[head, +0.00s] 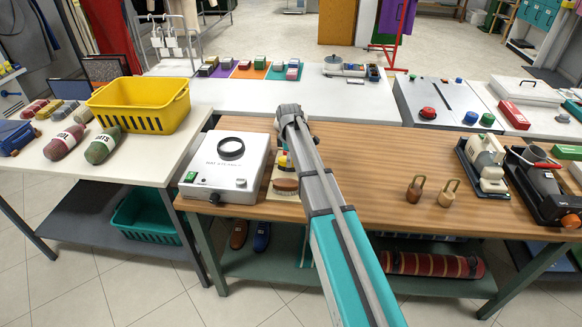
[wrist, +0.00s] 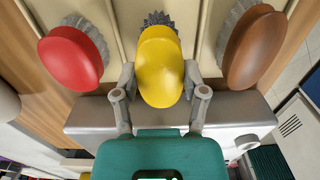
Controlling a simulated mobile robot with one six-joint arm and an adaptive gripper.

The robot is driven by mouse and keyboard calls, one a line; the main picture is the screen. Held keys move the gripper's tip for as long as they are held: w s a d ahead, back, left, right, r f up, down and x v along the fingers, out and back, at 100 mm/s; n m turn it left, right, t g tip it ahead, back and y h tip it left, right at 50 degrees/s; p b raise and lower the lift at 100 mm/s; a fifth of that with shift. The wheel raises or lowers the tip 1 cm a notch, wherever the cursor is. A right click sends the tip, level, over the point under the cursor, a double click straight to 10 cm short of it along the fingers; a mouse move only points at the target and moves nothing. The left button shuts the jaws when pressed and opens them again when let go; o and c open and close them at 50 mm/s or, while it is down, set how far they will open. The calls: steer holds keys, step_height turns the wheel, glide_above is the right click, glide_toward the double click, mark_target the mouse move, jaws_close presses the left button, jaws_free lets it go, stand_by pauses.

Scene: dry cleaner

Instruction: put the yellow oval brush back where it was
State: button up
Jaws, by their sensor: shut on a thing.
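The yellow oval brush (wrist: 160,65) is between the two fingers of my gripper (wrist: 161,95) in the wrist view, and the gripper is shut on it. Its dark bristles show at its far end. It is in line with the middle lane of a pale ridged holder (wrist: 204,45). I cannot tell whether it touches the holder. In the head view a bit of the yellow brush (head: 284,161) shows beside my arm, which hides most of the gripper. The holder (head: 268,207) stands on the wooden counter.
A red brush (wrist: 72,58) lies left of the yellow one and a brown brush (wrist: 257,50) right of it, both close to the fingers. A white machine (head: 226,168) stands left of the holder. The counter (head: 370,180) is clear right of my arm, up to two small padlock-shaped things (head: 447,193).

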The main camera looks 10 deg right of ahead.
steer(key=shift+f+b, duration=0.85)
steer(key=shift+f, duration=0.35)
steer(key=shift+f, duration=0.2)
steer(key=o, duration=1.1)
steer(key=shift+r, duration=0.1)
steer(key=shift+r, duration=0.1)
step_height(320, 180, up, 12)
steer(key=p, duration=1.2)
steer(key=s+m, duration=0.4)
steer(key=s, duration=0.5)
steer(key=s+m, duration=0.5)
steer(key=s, duration=0.5)
steer(key=s+m, duration=0.5)
steer(key=s, duration=0.5)
